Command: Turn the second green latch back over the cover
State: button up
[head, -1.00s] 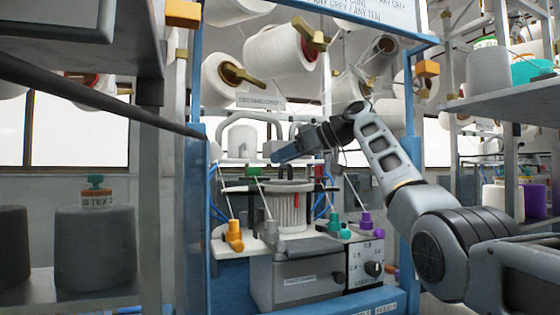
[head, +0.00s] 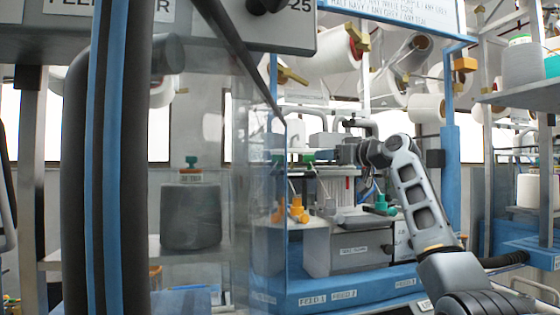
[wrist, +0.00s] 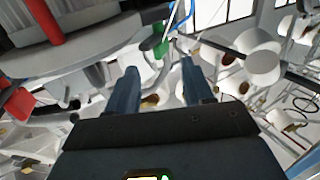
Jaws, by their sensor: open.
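My gripper (head: 340,153) is at the end of the arm, over the upper part of the knitting machine (head: 345,250). In the wrist view my gripper (wrist: 160,82) is open, its two blue-grey fingers apart with nothing between them. A small green part, which looks like a latch (wrist: 160,42), shows beyond the fingertips, near the edge of a grey ring. The cover cannot be made out clearly.
A clear pane (head: 258,190) and dark pipes (head: 160,90) stand close at the left. Orange (head: 297,210) and teal (head: 381,204) yarn guides stand on the machine. Red parts (wrist: 18,103) and a red rod (wrist: 46,20) lie left of my fingers. White cones (wrist: 258,60) are at the right.

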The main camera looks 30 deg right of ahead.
aim_at(310, 156)
jog(key=w+p, duration=0.1)
jog(key=w, duration=0.2)
jog(key=w+a+p, duration=0.1)
jog(key=w, duration=0.2)
jog(key=shift+w+a+r, duration=0.1)
jog(key=shift+a, duration=0.05)
jog(key=shift+w, duration=0.75)
jog(key=shift+c, duration=0.4)
grip_shut()
